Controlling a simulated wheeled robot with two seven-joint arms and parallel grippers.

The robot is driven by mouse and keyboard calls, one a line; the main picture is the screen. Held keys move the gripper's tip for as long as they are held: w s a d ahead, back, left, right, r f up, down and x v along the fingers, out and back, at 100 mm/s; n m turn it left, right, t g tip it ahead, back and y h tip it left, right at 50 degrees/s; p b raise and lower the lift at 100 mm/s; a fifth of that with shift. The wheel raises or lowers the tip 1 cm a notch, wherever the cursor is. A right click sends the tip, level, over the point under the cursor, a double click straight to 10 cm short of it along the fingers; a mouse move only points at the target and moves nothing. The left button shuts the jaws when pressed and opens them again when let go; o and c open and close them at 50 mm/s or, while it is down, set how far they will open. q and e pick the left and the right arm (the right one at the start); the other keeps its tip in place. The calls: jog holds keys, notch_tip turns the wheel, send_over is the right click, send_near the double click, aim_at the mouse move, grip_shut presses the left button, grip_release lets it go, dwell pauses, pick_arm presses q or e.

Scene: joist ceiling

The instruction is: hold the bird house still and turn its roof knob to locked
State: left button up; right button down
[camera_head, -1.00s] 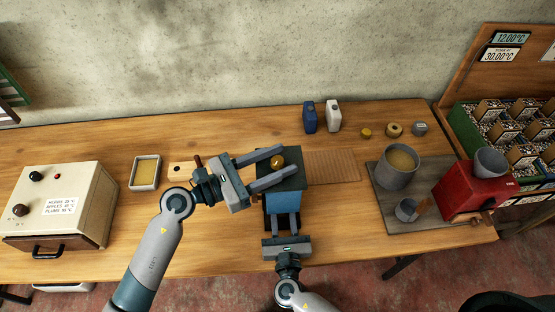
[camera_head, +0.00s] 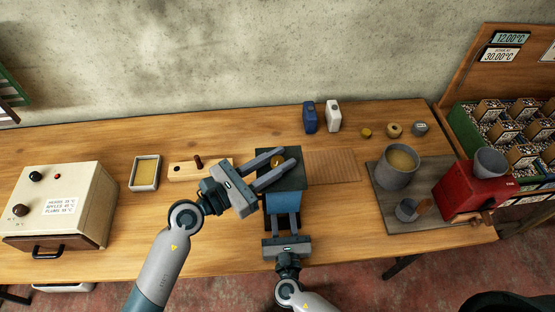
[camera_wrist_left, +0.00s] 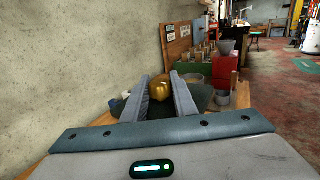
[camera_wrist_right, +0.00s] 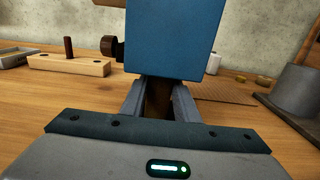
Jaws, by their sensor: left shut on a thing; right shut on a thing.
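The bird house has a blue body (camera_head: 282,202) and a dark roof (camera_head: 295,181) with a golden knob (camera_head: 277,161) on top. My left gripper (camera_head: 287,158) is shut on the knob from the left; the left wrist view shows the knob (camera_wrist_left: 163,91) between its fingers. My right gripper (camera_head: 284,215) is shut on the bird house low on its near side. In the right wrist view its fingers close on a brown part (camera_wrist_right: 158,100) below the blue body (camera_wrist_right: 170,38). I cannot read any lock mark at the knob.
A wooden block with a peg (camera_head: 185,171) and a tray (camera_head: 145,173) lie to the left, near a cream control box (camera_head: 60,210). Blue and white bottles (camera_head: 310,118) stand behind. A pot (camera_head: 398,168) and red grinder (camera_head: 470,188) are to the right, beyond a slatted mat (camera_head: 332,166).

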pick_arm(q)
jog(key=shift+n+t+y, duration=1.3)
jog(key=shift+n+t, duration=0.1)
jog(key=shift+t, duration=0.4)
jog(key=o, duration=1)
jog(key=shift+o, duration=0.2)
jog(key=v, duration=1.2)
